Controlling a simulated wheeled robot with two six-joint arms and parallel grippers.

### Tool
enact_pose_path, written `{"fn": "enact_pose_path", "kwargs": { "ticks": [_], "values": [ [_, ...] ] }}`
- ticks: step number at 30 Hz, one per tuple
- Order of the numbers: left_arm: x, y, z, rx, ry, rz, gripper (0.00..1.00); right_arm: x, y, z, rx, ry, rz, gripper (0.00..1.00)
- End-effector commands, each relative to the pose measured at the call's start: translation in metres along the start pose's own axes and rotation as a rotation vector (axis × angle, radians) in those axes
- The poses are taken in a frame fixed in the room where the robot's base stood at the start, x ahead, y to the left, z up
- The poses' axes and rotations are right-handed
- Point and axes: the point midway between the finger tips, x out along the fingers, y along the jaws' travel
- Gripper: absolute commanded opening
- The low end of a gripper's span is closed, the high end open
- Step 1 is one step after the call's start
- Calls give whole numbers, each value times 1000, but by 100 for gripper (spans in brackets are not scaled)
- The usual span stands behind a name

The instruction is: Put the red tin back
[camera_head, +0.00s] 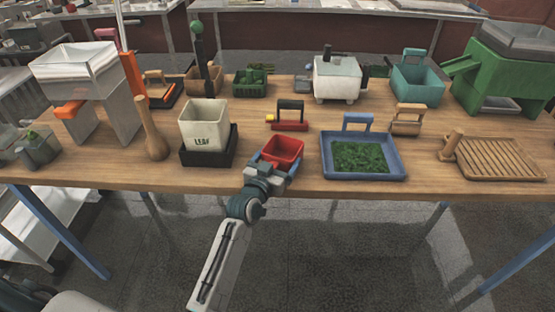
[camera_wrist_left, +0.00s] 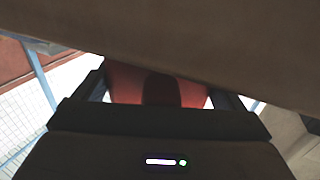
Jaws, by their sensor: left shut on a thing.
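The red tin (camera_head: 283,148) is an open-topped, square box near the table's front edge in the head view, between the white LEAF container and the blue tray. My left gripper (camera_head: 268,172) is shut on its near side. The tin looks upright. I cannot tell whether its base touches the table. In the left wrist view a red surface of the tin (camera_wrist_left: 128,84) shows between the dark fingers, with a brown surface covering the upper part. My right gripper is not in view.
The white LEAF container (camera_head: 203,126) in a black base (camera_head: 228,153) stands just left. A red block with a black handle (camera_head: 290,115) lies behind the tin. A blue tray (camera_head: 392,169) with green leaves sits right. A wooden pestle (camera_head: 151,132) stands further left on the table (camera_head: 290,182).

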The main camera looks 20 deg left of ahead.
Motion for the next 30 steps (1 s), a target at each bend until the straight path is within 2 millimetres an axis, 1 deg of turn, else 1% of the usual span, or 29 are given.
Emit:
{"fn": "enact_pose_path", "kwargs": {
  "ticks": [1, 2, 8, 11, 12, 14, 24, 27, 30],
  "values": [
    [0, 0, 2, 0, 0, 0, 94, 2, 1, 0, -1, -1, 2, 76],
    [0, 0, 1, 0, 0, 0, 100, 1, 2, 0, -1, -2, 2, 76],
    [0, 0, 0, 0, 0, 0, 100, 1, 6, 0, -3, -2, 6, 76],
    [0, 0, -4, 0, 0, 0, 100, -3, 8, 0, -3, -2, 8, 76],
    [-4, 0, 0, 0, -1, 0, 100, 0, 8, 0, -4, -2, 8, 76],
    [-13, 0, 1, 0, 0, 0, 100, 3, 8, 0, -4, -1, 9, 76],
    [-85, 0, 2, 1, -1, 0, 100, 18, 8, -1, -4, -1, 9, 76],
    [-102, 0, 1, 0, -1, 1, 100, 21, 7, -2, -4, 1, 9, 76],
    [-113, 0, 0, 1, -1, 1, 100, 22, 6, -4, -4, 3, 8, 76]
  ]
}}
